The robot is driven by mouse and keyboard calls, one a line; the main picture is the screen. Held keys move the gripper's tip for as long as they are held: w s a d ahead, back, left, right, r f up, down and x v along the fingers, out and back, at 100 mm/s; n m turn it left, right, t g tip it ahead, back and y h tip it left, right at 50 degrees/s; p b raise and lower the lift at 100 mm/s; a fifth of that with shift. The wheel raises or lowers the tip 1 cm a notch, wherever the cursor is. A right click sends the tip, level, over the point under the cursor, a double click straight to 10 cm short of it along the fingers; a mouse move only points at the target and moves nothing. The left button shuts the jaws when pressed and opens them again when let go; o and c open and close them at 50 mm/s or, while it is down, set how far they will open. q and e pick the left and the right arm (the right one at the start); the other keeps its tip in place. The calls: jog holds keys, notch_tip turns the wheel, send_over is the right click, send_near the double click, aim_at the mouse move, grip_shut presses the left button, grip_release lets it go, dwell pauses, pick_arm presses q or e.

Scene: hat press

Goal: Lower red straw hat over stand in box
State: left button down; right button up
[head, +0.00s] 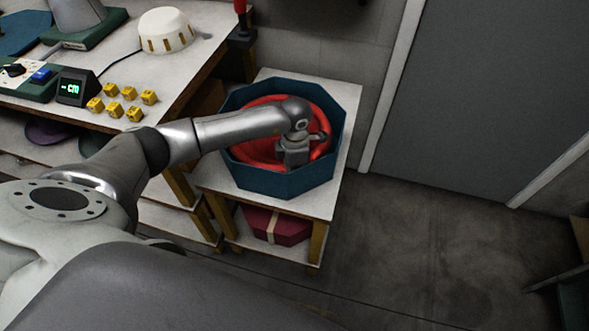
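The red straw hat (256,150) is inside a dark teal eight-sided box (262,183) in the head view. Its red brim shows around the inside of the box, and my arm hides part of it. The stand is not visible. My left arm reaches in from the left over the box. My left gripper (293,152) points down at the right part of the hat, inside the box's outline. Its fingertips are hidden, so I cannot tell whether it grips the hat. My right gripper is out of view.
The box stands on a small white-topped table (335,178) with a dark red box (275,225) on its lower shelf. A workbench (75,42) to the left holds yellow blocks (120,100), a display (73,88) and a cream hat-shaped object (165,30).

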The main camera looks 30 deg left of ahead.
pick_arm(q)
jog(key=shift+f, duration=0.3)
dwell(0.4)
jog(key=c, duration=1.5)
grip_release()
jog(key=shift+o, duration=0.2)
